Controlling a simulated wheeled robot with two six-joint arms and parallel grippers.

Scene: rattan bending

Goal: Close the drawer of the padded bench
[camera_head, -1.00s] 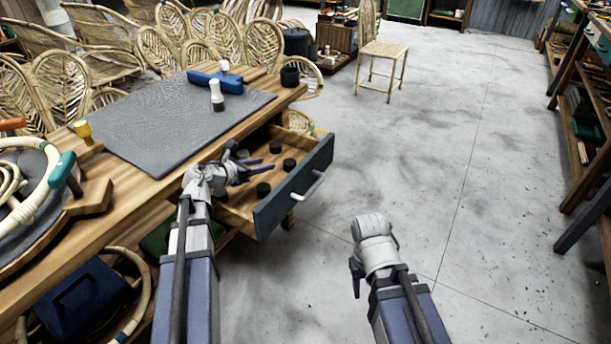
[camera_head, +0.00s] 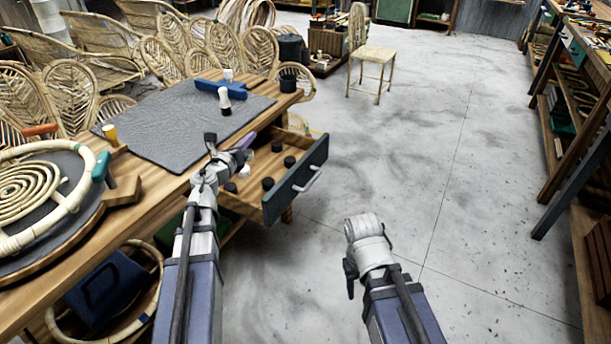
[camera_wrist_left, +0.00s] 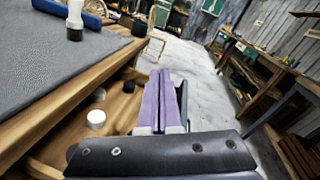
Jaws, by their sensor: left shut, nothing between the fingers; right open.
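The padded bench (camera_head: 150,205) has a grey pad (camera_head: 175,125) on its wooden top. Its drawer (camera_head: 245,200) is pulled out, with a dark grey front (camera_head: 297,182) and a light bar handle (camera_head: 309,180). Several dark round pieces lie inside. My left gripper (camera_head: 245,147) is shut and empty, over the inner part of the open drawer, behind its front. Its purple fingers (camera_wrist_left: 163,98) lie together in the left wrist view, with the drawer's interior (camera_wrist_left: 115,125) beside them. My right gripper (camera_head: 362,235) is low over the floor, right of the drawer; its fingers are hidden.
A rattan ring (camera_head: 85,200) lies at left. The floor (camera_head: 420,150) right of the drawer is clear. Shelves (camera_head: 570,130) line the right side.

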